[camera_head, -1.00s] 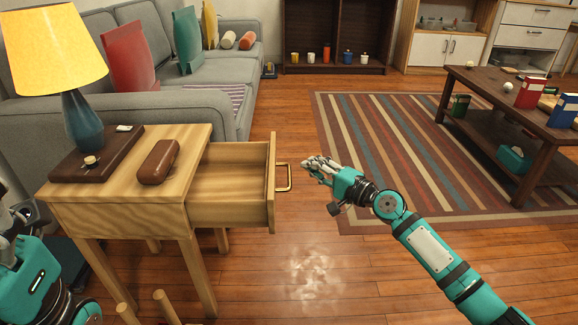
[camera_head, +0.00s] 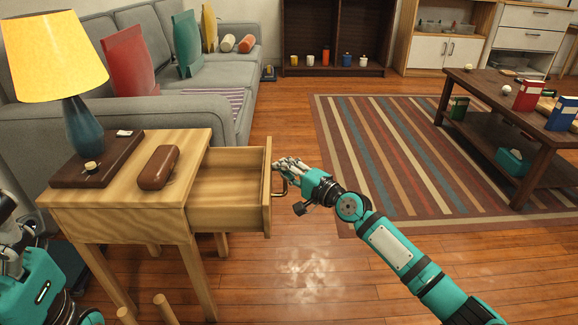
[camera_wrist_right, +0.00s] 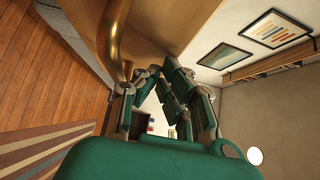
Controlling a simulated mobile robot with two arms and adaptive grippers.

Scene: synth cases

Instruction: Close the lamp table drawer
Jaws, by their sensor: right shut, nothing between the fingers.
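The lamp table (camera_head: 110,215) is light wood and stands at the left in the head view. Its drawer (camera_head: 228,213) is pulled out to the right, and its inside looks empty. The drawer's front panel (camera_head: 267,185) carries a brass handle, which also shows large in the right wrist view (camera_wrist_right: 113,35). My right gripper (camera_head: 284,166) is shut and empty, its fingers at the drawer front beside the handle. I cannot tell for sure whether they touch the panel. My left arm shows at the lower left edge; its fingertips are not visible.
On the table stand a lamp (camera_head: 85,125) on a dark brown base and a brown case (camera_head: 158,167). A grey sofa (camera_head: 200,80) is behind. A striped rug (camera_head: 400,150) and a dark coffee table (camera_head: 490,95) are at the right. Wooden posts rise at the bottom left.

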